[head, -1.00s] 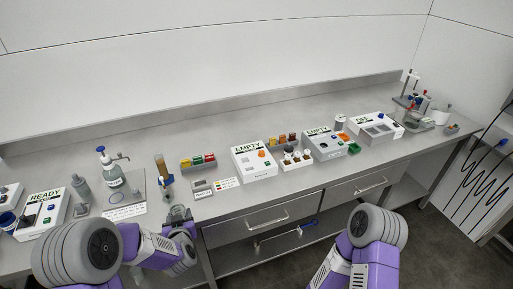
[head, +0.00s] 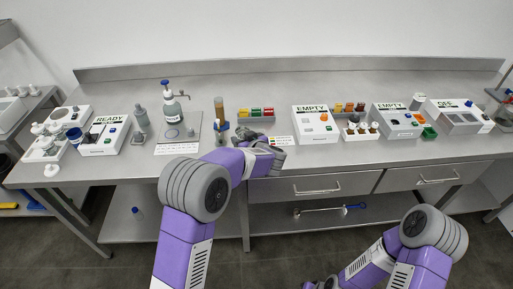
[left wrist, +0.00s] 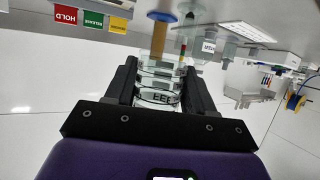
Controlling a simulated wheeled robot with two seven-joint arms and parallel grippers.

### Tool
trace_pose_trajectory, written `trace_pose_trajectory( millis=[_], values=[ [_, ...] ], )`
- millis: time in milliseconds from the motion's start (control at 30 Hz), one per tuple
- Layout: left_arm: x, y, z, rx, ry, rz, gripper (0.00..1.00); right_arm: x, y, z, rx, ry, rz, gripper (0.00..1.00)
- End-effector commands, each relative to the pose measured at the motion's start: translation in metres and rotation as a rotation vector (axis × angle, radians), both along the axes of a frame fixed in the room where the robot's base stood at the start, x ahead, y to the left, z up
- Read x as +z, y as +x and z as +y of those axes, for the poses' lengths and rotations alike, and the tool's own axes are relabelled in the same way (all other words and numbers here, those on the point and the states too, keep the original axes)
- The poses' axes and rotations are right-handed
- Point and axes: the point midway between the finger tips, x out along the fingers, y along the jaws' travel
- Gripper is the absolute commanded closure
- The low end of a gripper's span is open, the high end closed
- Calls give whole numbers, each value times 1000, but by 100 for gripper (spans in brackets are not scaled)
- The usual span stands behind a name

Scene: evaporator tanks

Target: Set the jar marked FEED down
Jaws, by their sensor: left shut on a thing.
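The jar marked FEED (left wrist: 158,88) is clear glass with a dark-lettered label. In the left wrist view it sits between the two black fingers of my left gripper (left wrist: 160,75), which is shut on it. Part of the lettering is cut off by a finger. In the head view my left gripper (head: 268,150) is at the bench's front edge, in front of the coloured tags. The jar cannot be made out clearly there, and I cannot tell whether it touches the bench.
The steel bench (head: 330,158) carries a READY unit (head: 105,135), a pump bottle (head: 171,106), a brown column with a blue collar (head: 219,112), coloured tags (head: 256,113) and two EMPTY units (head: 317,124). Bare bench top lies behind these things. Drawers (head: 318,187) are below.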

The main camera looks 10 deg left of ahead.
Motion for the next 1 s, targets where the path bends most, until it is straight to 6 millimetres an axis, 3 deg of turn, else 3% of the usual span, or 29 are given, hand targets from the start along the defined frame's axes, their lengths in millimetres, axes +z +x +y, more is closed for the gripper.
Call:
trace_pose_trajectory(
  millis=[100, 267, 500, 933, 967, 1000],
  values=[
    [-26, 0, 0, -1, 2, 2, 84, -13, 0, 0, 0, 0, 0, 57],
    [-40, 0, 0, 0, 1, 0, 84, -18, 0, 0, 0, 0, 0, 57],
    [-78, 0, 1, 0, 2, 1, 84, -35, 0, 0, 0, 0, 0, 57],
    [-85, 0, 1, 0, 1, 0, 84, -34, 0, 0, 0, 0, 0, 57],
    [-86, 0, 0, 0, 1, 1, 45, -34, 0, 0, 0, 0, 0, 57],
    [-85, 0, 0, 0, 0, 0, 39, -34, 0, 0, 0, 0, 0, 57]
  ],
)
